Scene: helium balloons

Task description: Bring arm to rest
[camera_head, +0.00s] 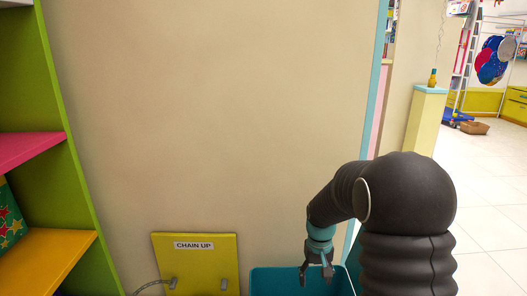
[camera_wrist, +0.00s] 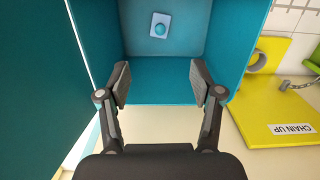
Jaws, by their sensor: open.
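My gripper (camera_head: 316,276) hangs down at the end of my dark arm in the head view, over a teal box (camera_head: 283,281) near the wall. In the wrist view my gripper (camera_wrist: 160,88) is open, with nothing between its two fingers. My arm covers part of the box in the head view.
A yellow "CHAIN UP" panel (camera_head: 197,264) with a chain is left of the box, also in the wrist view (camera_wrist: 290,105). Green shelving (camera_head: 68,110) stands at far left.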

